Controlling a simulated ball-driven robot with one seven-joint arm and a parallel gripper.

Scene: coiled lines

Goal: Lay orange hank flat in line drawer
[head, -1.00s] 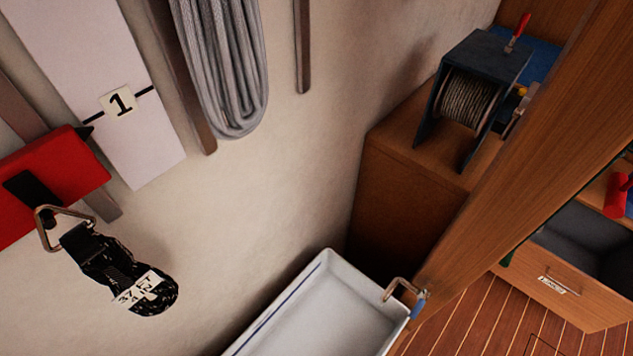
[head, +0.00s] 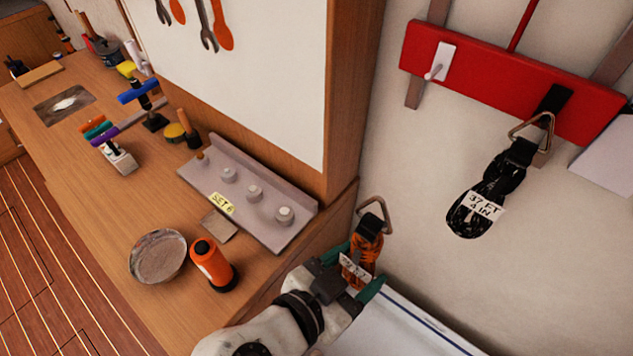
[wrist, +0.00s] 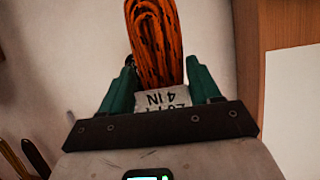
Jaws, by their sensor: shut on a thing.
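The orange hank (head: 367,240), flecked with black, has a metal triangle ring at its top and a white tag on its lower part. My gripper (head: 353,270) is shut on it, with green fingers on either side near the tag. In the wrist view the hank (wrist: 157,40) extends out beyond the fingers of my gripper (wrist: 161,88), and the tag lies between them, partly readable as "4 IN". The hank is held near the wall, beside the bench end and above a white tray. The line drawer is not in view now.
The white tray (head: 400,325) lies below my gripper. A black hank (head: 490,190) hangs from a red board (head: 490,75) on the wall. The wooden bench (head: 120,190) at left carries a metal peg rack (head: 250,195), an orange cylinder (head: 211,264) and a round dish (head: 158,257).

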